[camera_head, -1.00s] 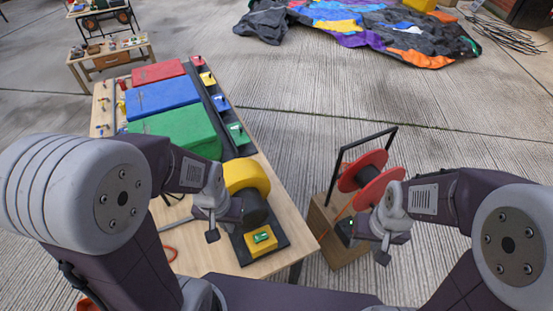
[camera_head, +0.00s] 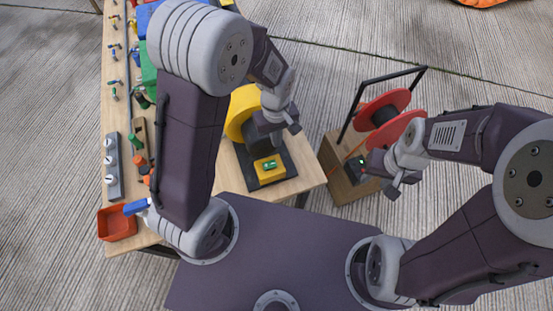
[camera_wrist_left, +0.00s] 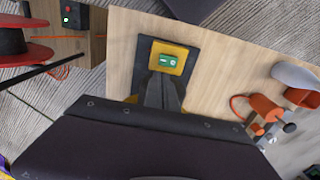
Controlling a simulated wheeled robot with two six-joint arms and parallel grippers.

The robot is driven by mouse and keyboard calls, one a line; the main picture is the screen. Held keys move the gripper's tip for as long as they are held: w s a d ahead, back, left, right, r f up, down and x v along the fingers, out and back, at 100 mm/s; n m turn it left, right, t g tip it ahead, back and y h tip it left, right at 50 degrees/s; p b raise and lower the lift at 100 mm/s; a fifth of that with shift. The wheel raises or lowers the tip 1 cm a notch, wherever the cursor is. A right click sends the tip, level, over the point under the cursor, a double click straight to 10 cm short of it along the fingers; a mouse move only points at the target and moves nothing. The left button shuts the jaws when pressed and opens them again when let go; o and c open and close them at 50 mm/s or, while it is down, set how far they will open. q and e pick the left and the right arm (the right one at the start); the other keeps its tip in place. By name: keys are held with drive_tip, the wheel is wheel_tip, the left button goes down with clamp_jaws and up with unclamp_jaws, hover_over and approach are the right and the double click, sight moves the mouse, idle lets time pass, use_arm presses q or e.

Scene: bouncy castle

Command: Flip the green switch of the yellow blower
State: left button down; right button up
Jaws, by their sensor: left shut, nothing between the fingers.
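The yellow blower (camera_head: 238,112) stands on a dark base on the wooden table. Its green switch (camera_head: 270,165) sits on a yellow box (camera_head: 262,176) at the front of the base. My left gripper (camera_head: 294,127) is above the base, a little behind and to the right of the switch. In the left wrist view, the shut, empty fingers (camera_wrist_left: 165,82) point towards the green switch (camera_wrist_left: 167,60), which shows just beyond the tips; contact cannot be told. My right gripper (camera_head: 391,190) is off to the right, by the reel; its finger opening is unclear.
A red cable reel (camera_head: 384,108) with a black frame stands on a wooden box (camera_head: 345,185) to the right. Tools, a red tray (camera_head: 117,224) and coloured cases occupy the table's left and far parts. Bare tabletop lies beside the blower base.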

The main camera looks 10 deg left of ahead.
sight(276, 164)
use_arm(q)
wheel_tip(276, 164, down, 14)
drive_tip(key=shift+r+b, duration=0.1)
drive_tip(key=shift+b, duration=0.95)
drive_tip(key=shift+d+f, duration=0.1)
drive_tip(key=shift+f, duration=0.15)
drive_tip(key=shift+r+p, duration=0.75)
drive_tip(key=shift+r, duration=0.1)
